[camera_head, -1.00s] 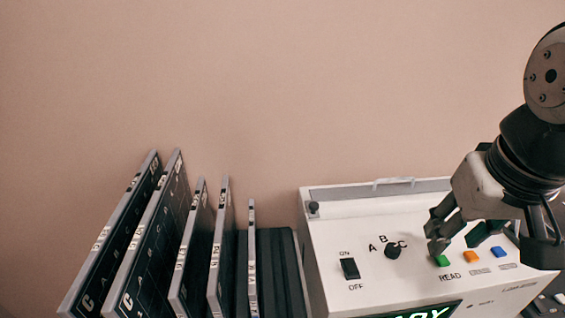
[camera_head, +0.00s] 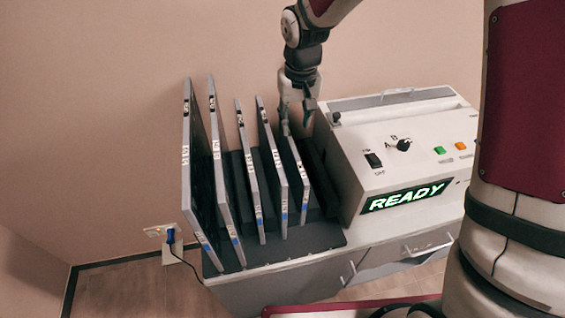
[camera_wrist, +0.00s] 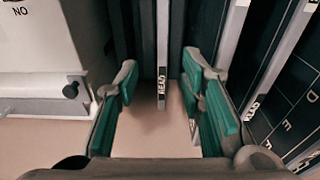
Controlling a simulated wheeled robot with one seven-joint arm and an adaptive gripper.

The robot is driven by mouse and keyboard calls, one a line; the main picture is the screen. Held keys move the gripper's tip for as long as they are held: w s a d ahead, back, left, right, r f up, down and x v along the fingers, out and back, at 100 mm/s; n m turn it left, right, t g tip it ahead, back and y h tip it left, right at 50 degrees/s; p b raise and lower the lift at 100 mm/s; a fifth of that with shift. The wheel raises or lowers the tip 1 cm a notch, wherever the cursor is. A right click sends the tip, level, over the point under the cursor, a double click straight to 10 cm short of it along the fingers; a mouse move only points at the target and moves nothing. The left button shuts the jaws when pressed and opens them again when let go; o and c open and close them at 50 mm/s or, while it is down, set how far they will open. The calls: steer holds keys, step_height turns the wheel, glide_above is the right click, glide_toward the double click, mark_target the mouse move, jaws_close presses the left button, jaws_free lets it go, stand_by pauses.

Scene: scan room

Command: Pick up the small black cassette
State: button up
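The small black cassette (camera_head: 300,178) stands upright on edge in the rack, the rightmost and smallest of the row. Its pale edge (camera_wrist: 162,50) with a "HEAD" label runs down the middle of the wrist view. My gripper (camera_head: 296,122) points down at the far upper end of this cassette. In the wrist view my gripper (camera_wrist: 160,82) is open, with a teal-padded finger on each side of the cassette's edge. Gaps show between the pads and the edge, so it is not gripped. The cassette's dark faces are mostly hidden.
Larger cassettes (camera_head: 190,170) stand close to the left in the dark rack (camera_head: 335,238). Right of an empty dark slot stands the white reader (camera_head: 350,185) with its green "READY" display (camera_head: 405,197). The wall is close behind. A wall socket (camera_head: 160,231) is at lower left.

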mark_target(293, 144)
steer(key=f, duration=0.8)
steer(key=shift+w+a+f+p, duration=0.15)
steer(key=shift+w+p, duration=0.2)
steer(key=shift+w, duration=0.05)
step_height(293, 144, down, 4)
steer(key=shift+s+a+f+p, duration=0.15)
steer(key=shift+f+p, duration=0.1)
steer(key=shift+p, duration=0.35)
steer(key=shift+f, duration=0.4)
steer(key=shift+w, duration=0.2)
jaws_close()
